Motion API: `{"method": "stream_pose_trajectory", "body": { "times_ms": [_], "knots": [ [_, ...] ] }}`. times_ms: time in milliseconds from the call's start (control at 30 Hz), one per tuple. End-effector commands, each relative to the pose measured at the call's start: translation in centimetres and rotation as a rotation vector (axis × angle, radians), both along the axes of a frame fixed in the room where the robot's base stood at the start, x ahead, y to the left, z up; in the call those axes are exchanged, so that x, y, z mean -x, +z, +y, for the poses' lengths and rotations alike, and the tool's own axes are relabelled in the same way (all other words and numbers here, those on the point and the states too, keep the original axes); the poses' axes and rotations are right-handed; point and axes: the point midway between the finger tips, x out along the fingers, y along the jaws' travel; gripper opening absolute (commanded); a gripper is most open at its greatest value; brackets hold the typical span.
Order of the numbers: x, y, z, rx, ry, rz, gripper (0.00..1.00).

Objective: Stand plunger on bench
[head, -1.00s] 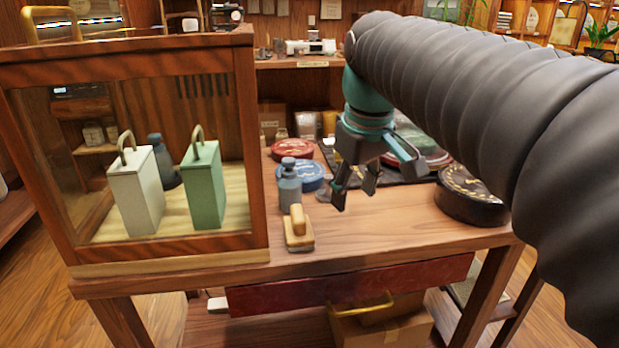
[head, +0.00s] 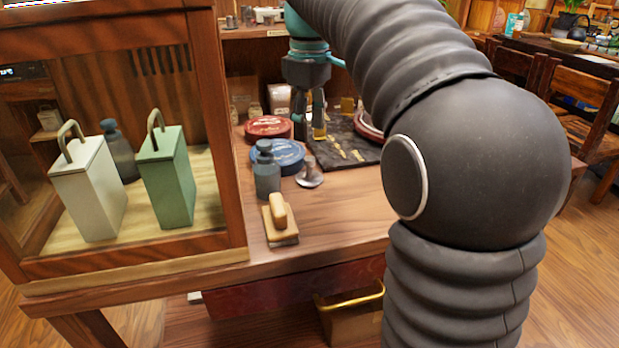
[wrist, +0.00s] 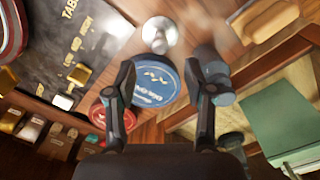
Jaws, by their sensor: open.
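A small shiny metal piece with a round foot and short stem (head: 309,175) lies on the wooden bench (head: 335,215); it may be the plunger. It also shows at the top of the wrist view (wrist: 160,34). A blue-grey knobbed cylinder (head: 266,172) stands upright to its left, and I cannot tell for sure which is the plunger. My gripper (head: 309,128) is open and empty, above the back of the bench. In the wrist view my open fingers (wrist: 161,72) frame a blue tin (wrist: 155,82), and the cylinder (wrist: 214,75) shows near the right finger.
The blue tin (head: 278,155) and a red tin (head: 268,128) lie behind the cylinder. A wood-handled brush (head: 279,218) is in front. A glass-fronted case (head: 230,150) with white and green canisters stands left. A dark slate (head: 345,148) lies right.

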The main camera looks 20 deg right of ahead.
Motion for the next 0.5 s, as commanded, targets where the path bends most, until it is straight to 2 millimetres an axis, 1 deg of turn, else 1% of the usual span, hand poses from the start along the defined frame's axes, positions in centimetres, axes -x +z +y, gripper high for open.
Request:
{"method": "stream_pose_trajectory", "body": {
  "times_ms": [33, 100, 367, 500],
  "knots": [
    [0.1, -0.9, 0.0, 0.000, -0.001, 0.001, 0.53],
    [0.0, -1.7, -0.1, 0.000, -0.002, 0.000, 0.53],
    [0.0, -3.3, -0.2, 0.000, -0.005, 0.000, 0.53],
    [0.0, -5.3, -0.1, 0.000, -0.005, 0.001, 0.53]
  ]
}}
